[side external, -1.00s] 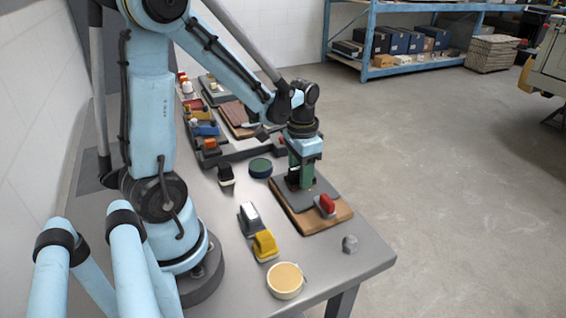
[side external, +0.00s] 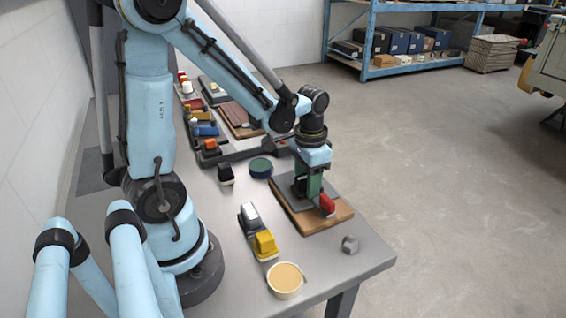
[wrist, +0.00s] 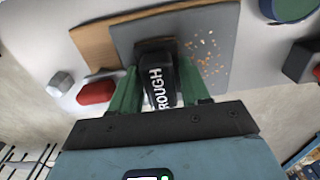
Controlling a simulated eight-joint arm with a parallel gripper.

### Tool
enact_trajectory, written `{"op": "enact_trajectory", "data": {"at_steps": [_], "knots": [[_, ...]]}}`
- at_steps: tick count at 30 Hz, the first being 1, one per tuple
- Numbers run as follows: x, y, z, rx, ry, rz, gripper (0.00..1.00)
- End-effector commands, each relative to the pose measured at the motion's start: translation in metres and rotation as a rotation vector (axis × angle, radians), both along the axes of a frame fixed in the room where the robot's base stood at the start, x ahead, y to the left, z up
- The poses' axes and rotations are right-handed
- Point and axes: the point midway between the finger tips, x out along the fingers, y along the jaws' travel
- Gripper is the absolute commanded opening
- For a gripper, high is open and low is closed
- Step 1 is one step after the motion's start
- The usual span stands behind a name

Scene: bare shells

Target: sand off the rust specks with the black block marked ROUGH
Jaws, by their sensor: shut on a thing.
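My gripper (side external: 309,191) is shut on the black block marked ROUGH (wrist: 159,76), its green fingers on either side of it in the wrist view. The white lettering faces the camera. The block is over the grey plate (wrist: 139,27), low at its surface; I cannot tell if it touches. Orange-brown rust specks (wrist: 207,55) lie on the plate to the right of the block in the wrist view. Any specks under the block are hidden. The plate (side external: 283,190) lies on a wooden board (side external: 325,222) near the bench's right edge.
A grey nut (side external: 350,244), yellow block (side external: 264,245), white-topped block (side external: 249,216), round tan tin (side external: 285,280) and green-blue tin (side external: 260,168) stand around.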

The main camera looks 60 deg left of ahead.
Motion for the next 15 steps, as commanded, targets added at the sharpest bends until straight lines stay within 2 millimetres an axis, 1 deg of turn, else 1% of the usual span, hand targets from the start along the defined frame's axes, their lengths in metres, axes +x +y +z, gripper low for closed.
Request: {"op": "enact_trajectory", "data": {"at_steps": [9,15], "knots": [[0.001,0.026,-0.001,-0.004,-0.002,0.005,0.22],[0.0,0.036,-0.002,0.001,-0.002,0.005,0.22]]}}
